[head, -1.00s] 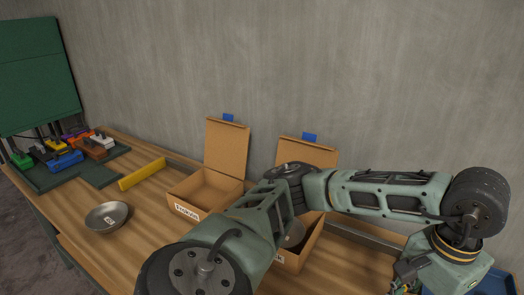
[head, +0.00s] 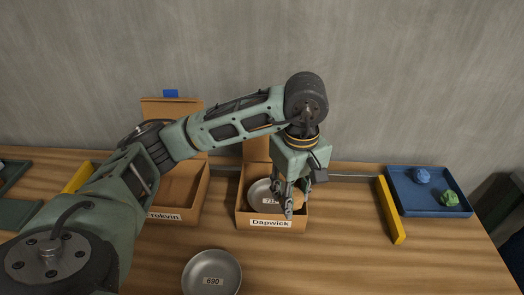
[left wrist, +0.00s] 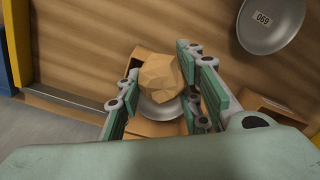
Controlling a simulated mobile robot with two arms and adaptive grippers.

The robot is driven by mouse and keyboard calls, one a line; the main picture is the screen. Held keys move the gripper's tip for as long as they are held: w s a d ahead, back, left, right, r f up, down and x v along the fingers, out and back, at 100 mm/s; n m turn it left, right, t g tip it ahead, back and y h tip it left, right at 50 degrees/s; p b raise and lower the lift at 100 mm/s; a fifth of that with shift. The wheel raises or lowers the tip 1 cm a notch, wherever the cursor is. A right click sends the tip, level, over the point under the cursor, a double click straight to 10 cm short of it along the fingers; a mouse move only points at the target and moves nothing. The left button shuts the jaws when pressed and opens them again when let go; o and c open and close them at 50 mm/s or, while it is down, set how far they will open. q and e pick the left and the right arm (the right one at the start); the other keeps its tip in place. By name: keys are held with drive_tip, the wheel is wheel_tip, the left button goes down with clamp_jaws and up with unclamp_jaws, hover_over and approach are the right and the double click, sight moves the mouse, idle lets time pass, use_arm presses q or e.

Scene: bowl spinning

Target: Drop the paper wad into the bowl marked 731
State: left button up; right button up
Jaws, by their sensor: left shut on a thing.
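My left gripper (head: 287,204) points down over the open cardboard box labelled Dapwick (head: 243,214). It is shut on a tan crumpled paper wad (left wrist: 158,76), which shows between the fingers in the left wrist view. In the head view the wad (head: 298,200) is partly behind the fingers. A grey metal bowl (head: 257,190) sits inside this box; its label looks like 731, partly hidden by the gripper. In the left wrist view the bowl's rim (left wrist: 158,109) shows beyond the wad, which covers most of it. My right gripper is not in view.
Another open box (head: 180,190) is to the left, partly behind my arm. A yellow bar (head: 391,210) and a blue tray (head: 428,205) with blue and green wads lie to the right.

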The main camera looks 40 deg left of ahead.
use_arm(q)
drive_tip(key=n, duration=0.1)
drive_tip(key=w+n+p, duration=0.1)
drive_tip(key=n, duration=0.2)
drive_tip(key=shift+w+a+r+n, duration=0.15)
drive_tip(key=shift+w+r+n, duration=0.15)
drive_tip(key=shift+n, duration=0.1)
drive_tip(key=w+a+f+n+p, duration=0.1)
drive_tip(key=w+a+n+p, duration=0.3)
drive_tip(key=n, duration=1.2)
drive_tip(key=w+a+n+p, duration=0.1)
drive_tip(key=a+n+p, duration=0.55)
drive_tip(key=n, duration=1.05)
drive_tip(key=f+n+b, duration=0.1)
drive_tip(key=f, duration=0.1)
drive_tip(key=f+n+b, duration=0.1)
drive_tip(key=f+n, duration=0.1)
drive_tip(key=f, duration=0.1)
drive_tip(key=a+f+n+b, duration=0.1)
drive_tip(key=f+n, duration=0.1)
drive_tip(key=shift+w+a+f, duration=0.1)
drive_tip(key=shift+w+f, duration=0.05)
drive_tip(key=shift+w, duration=0.05)
drive_tip(key=o, duration=0.9)
drive_tip(key=shift+c, duration=0.2)
